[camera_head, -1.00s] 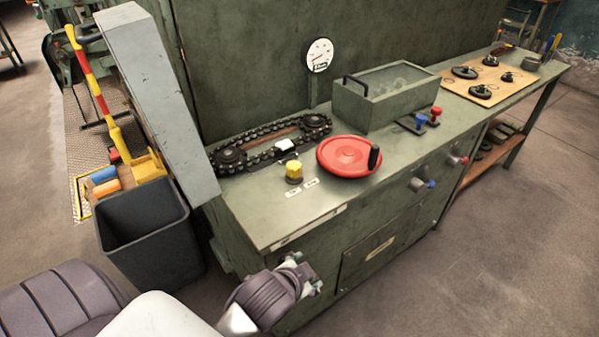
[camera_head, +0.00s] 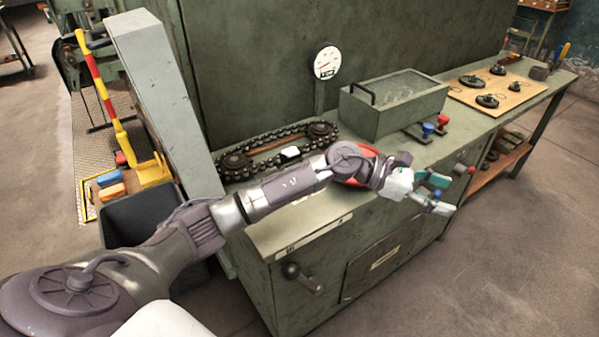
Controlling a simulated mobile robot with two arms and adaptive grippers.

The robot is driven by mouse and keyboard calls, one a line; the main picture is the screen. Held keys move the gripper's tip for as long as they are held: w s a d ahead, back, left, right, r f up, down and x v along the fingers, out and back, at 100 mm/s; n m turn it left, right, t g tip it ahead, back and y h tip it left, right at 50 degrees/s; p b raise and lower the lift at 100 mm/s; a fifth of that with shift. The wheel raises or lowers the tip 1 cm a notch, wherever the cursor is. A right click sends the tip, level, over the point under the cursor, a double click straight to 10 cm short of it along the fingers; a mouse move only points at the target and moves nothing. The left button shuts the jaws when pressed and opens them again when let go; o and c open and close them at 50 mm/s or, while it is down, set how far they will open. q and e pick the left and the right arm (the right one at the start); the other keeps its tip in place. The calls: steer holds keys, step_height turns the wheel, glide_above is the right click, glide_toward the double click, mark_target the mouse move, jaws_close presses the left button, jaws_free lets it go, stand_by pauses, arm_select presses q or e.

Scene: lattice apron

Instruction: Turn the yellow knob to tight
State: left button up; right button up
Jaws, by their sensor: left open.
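The yellow knob is not visible now; my left arm crosses the part of the bench top where it stood in the earlier frame. My left gripper (camera_head: 446,195) is open and empty, reaching past the bench's front edge on the right, with its fingers pointing right. The red handwheel (camera_head: 371,150) is mostly hidden behind my left wrist, with only parts of its rim showing. The tight marking by the knob cannot be read. My right gripper is not in view.
A chain on sprockets (camera_head: 238,163) lies behind my arm. A green metal box (camera_head: 392,108), a round gauge (camera_head: 327,63) and blue and red knobs (camera_head: 428,130) stand farther back. A black crank handle (camera_head: 302,277) sticks out of the cabinet front. A dark bin (camera_head: 135,215) stands left.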

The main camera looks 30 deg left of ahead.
arm_select(q)
steer(key=w+a+f+m+g+y, duration=0.1)
steer(key=w+a+f+m+y, duration=0.15)
steer(key=a, duration=0.25)
steer(key=w+a+f+m+g+y, duration=0.1)
steer(key=a+m+y, duration=0.15)
steer(key=a, duration=0.25)
steer(key=s+a+r+g+y, duration=0.1)
steer(key=a+r+y, duration=0.15)
steer(key=a, duration=0.55)
steer(key=s+a+r+g+y, duration=0.1)
steer(key=a+y, duration=0.3)
steer(key=a, duration=0.4)
steer(key=s+a+r+g+y, duration=0.1)
steer(key=a+r+y, duration=0.15)
steer(key=a, duration=0.55)
steer(key=shift+m+y, duration=0.3)
step_height(320, 180, down, 14)
steer(key=shift+w+a+r+p, duration=0.1)
steer(key=shift+r+p, duration=0.05)
steer(key=shift+p, duration=0.25)
steer(key=c, duration=1.1)
steer(key=shift+c, duration=0.2)
